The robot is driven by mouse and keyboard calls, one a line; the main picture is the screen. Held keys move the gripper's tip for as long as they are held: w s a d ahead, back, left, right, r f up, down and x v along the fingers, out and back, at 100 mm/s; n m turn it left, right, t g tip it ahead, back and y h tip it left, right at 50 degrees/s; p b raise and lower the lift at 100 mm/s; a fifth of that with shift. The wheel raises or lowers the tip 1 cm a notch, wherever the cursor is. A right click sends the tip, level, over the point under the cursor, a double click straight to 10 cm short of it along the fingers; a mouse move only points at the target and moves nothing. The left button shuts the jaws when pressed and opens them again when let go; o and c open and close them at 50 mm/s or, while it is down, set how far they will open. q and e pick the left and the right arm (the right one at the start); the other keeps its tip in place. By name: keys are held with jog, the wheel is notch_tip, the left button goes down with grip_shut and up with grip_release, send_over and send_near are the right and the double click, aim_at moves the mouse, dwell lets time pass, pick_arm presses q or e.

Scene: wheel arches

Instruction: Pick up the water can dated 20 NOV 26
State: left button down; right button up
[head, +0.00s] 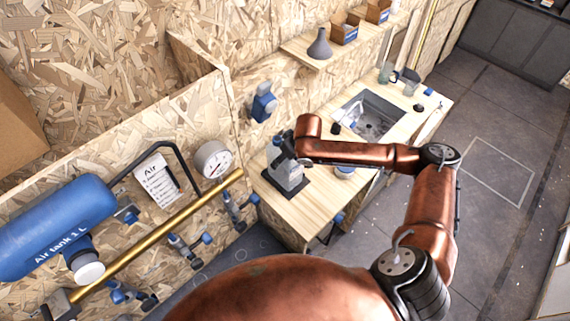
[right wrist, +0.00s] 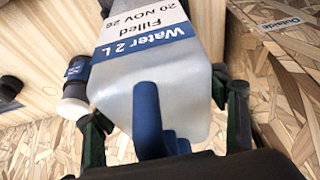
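The water can (right wrist: 150,70) is pale and translucent with a blue handle. In the right wrist view its upside-down label reads "Water 2 L, Filled, 20 NOV 26". In the head view the can (head: 287,179) stands on a dark mat on the wooden counter. My right gripper (head: 286,153) is over its top. In the right wrist view the gripper (right wrist: 163,108) has one finger on each side of the can. The right finger is close against it, and a gap shows at the left finger. My left gripper is out of view.
A blue-and-white jar (right wrist: 76,90) stands beside the can, near the left finger. The counter (head: 318,196) has a sink (head: 371,118) behind. A brass pipe (head: 150,240) with valves and a blue air tank (head: 55,228) line the wall at left. Open floor lies right.

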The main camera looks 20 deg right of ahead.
jog(key=c, duration=1)
jog(key=shift+o, duration=0.2)
jog(key=shift+r, duration=0.1)
